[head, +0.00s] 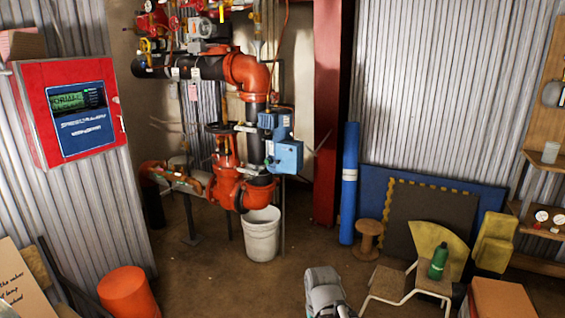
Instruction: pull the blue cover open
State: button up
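A blue box (286,156) is fixed at the right side of the orange and black riser pipe (256,132), with a smaller blue housing (274,121) just above it. The box front looks shut, though it is too small to tell for sure. A red cabinet (72,112) on the left wall has a dark blue front panel with a green screen. I cannot tell from this view which blue part is the cover. A grey part of my arm (324,290) shows at the bottom centre, well short of the pipes. My gripper's fingers do not show.
A white bucket (262,235) stands under the pipes. An orange bucket (129,293) is at lower left. A blue tube (349,185), a wooden spool (368,238) and a small bench (392,285) with a green bottle (438,261) stand at right. Floor before the pipes is clear.

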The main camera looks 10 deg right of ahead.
aim_at(287, 154)
jog(key=z, duration=0.05)
jog(key=i, duration=0.95)
jog(key=u, duration=0.1)
